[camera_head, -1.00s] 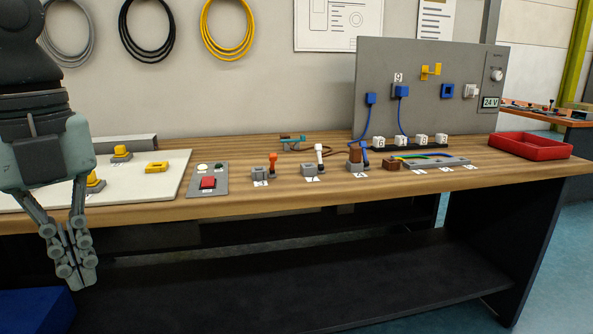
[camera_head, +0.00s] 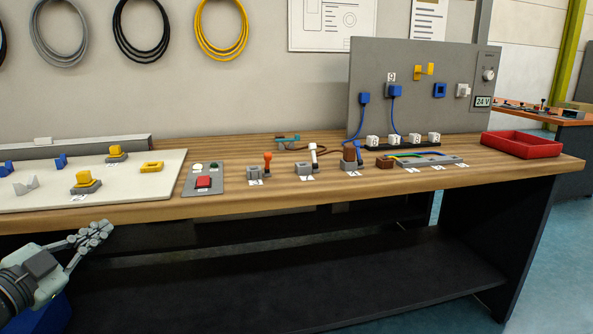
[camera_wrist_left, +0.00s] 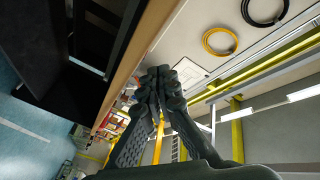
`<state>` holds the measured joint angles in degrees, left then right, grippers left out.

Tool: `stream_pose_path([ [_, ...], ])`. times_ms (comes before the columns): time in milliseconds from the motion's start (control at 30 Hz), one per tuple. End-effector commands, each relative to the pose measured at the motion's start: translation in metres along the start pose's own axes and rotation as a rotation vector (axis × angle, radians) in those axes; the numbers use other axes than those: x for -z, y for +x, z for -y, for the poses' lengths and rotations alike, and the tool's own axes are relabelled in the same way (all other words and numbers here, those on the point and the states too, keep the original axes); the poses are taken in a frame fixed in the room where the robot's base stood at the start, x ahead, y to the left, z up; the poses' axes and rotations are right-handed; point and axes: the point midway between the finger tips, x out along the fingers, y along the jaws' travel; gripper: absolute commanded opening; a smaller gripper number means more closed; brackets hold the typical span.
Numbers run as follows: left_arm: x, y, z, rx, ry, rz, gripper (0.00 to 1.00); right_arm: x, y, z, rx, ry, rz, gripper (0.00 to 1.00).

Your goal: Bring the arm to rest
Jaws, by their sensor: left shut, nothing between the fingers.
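My left gripper (camera_head: 93,236) is at the lower left of the head view, in front of the bench's front edge and a little below the bench top. Its fingers point right and slightly up. The fingers are closed together and empty. In the left wrist view the fingertips (camera_wrist_left: 158,82) meet, with nothing between them. The arm comes in from the lower left corner and touches nothing that I can see. My right gripper is not in view.
The wooden bench (camera_head: 330,205) carries a white board (camera_head: 130,190) with yellow and blue parts, a red button box (camera_head: 204,182), several levers and a grey upright panel (camera_head: 420,60). A red tray (camera_head: 521,144) stands at the right. A blue box (camera_head: 45,315) is below the gripper.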

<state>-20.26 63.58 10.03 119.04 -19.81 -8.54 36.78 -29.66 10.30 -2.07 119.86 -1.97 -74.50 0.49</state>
Motion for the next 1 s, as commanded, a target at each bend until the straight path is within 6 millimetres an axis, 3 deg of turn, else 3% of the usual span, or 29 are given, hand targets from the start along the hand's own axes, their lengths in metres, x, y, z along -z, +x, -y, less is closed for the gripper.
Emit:
stream_pose_path([
  [33,-0.037,-0.01,-0.014,0.052,-0.068,0.104,0.0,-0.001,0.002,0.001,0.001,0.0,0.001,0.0],
  [167,-0.119,-0.042,-0.06,0.123,-0.186,0.373,0.0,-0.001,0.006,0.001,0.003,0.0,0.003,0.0],
  [200,-0.14,-0.054,-0.08,0.128,-0.219,0.455,0.0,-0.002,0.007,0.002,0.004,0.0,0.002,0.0],
  [300,-0.182,-0.087,-0.134,0.113,-0.299,0.653,0.0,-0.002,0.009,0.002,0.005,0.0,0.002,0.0],
  [400,-0.209,-0.123,-0.197,0.062,-0.375,0.837,0.0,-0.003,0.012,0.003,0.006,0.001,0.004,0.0],
  [533,-0.22,-0.17,-0.281,-0.05,-0.467,1.049,0.0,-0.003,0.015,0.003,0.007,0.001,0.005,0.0],
  [700,-0.206,-0.217,-0.368,-0.217,-0.558,1.238,0.0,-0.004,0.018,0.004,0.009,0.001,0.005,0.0],
  [833,-0.193,-0.236,-0.404,-0.303,-0.594,1.306,0.0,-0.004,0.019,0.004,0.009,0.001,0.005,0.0],
  [1000,-0.187,-0.244,-0.416,-0.338,-0.606,1.332,0.0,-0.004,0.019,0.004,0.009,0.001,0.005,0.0],
])
